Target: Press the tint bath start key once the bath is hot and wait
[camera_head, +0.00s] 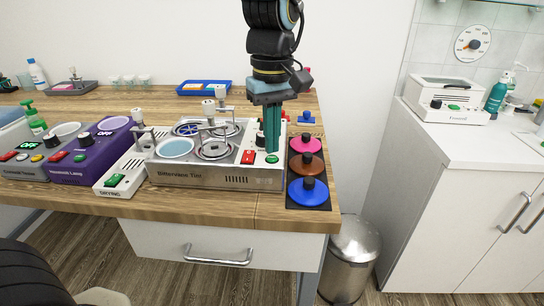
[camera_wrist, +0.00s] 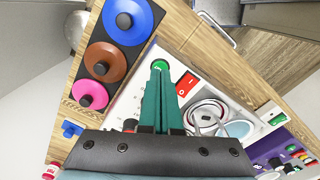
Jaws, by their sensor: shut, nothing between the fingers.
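The tint bath (camera_head: 212,182) is a silver-and-white unit lettered "Tint" at the table's front. Its top holds a pale-blue filled well (camera_head: 175,148) and other round wells with metal racks. A round green key (camera_head: 272,159) sits at its front right corner, beside a red rocker switch (camera_head: 248,157). My gripper (camera_head: 271,150) points down with its teal fingers together and empty, the tips at the green key. In the wrist view the fingertips (camera_wrist: 158,68) partly cover the key (camera_wrist: 163,64); I cannot tell whether they touch it. No temperature reading is legible.
A black tray (camera_head: 292,207) with blue, brown and pink knobbed lids stands close right of the bath. A white drying unit (camera_head: 122,180) and purple lamp unit (camera_head: 95,160) stand left. A round wall dial (camera_head: 472,43) hangs above the right counter. A bin (camera_head: 350,255) stands below.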

